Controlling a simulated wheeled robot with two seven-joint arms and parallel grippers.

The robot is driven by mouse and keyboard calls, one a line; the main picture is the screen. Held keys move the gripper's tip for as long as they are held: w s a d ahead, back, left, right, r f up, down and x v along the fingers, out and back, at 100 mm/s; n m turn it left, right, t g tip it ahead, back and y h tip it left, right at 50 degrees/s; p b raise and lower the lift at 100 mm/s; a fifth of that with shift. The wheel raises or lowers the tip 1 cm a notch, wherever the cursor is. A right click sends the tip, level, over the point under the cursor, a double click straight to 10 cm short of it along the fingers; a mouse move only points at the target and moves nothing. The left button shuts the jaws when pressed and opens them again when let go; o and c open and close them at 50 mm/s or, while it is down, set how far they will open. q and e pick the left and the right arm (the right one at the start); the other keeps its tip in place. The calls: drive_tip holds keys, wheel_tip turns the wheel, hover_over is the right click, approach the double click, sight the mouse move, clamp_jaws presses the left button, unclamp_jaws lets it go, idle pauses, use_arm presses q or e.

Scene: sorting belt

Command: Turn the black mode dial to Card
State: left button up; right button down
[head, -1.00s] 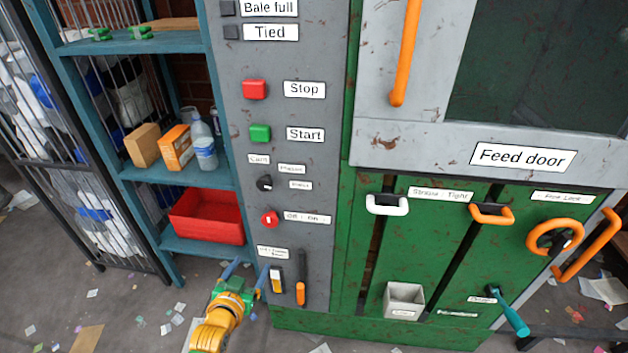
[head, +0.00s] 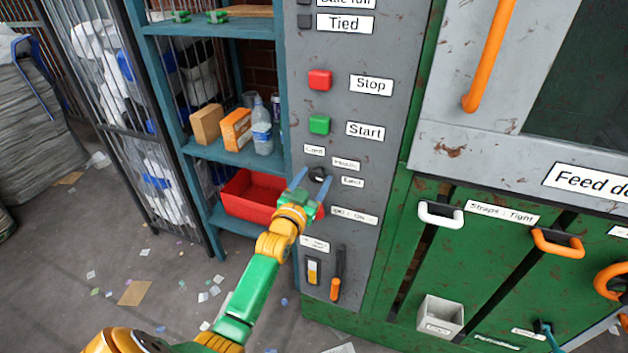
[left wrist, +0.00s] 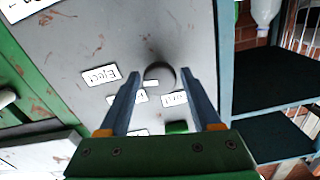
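The black mode dial (head: 319,174) sits on the grey control panel, below the green Start button. The labels Card (head: 314,150), a middle one too blurred to read surely (head: 346,163), and Eject (head: 352,182) stand around it. I cannot tell which label the dial points at. My left gripper (head: 313,179) is at the dial, its blue fingers open on either side of it. In the left wrist view the round dial (left wrist: 159,75) shows between the fingertips with a gap on both sides, so it is not gripped. My right gripper is not in view.
The red Stop button (head: 320,80) and green Start button (head: 320,125) are above the dial. The red selector below is mostly hidden by my gripper. An orange-handled lever (head: 336,285) is lower down. A teal shelf with a red bin (head: 250,197) stands close on the left.

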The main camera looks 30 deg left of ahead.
use_arm(q)
clamp_jaws()
drive_tip(key=shift+n, duration=0.3)
drive_tip(key=n+p, duration=0.1)
drive_tip(key=n, duration=0.2)
drive_tip(key=n+p, duration=0.1)
drive_tip(key=n, duration=0.4)
drive_tip(key=shift+d+n, duration=0.1)
drive_tip(key=shift+n, duration=0.3)
drive_tip(key=n, duration=0.5)
drive_tip(key=shift+p, duration=0.3)
drive_tip(key=shift+n, duration=2.8)
drive_tip(key=shift+r, duration=0.1)
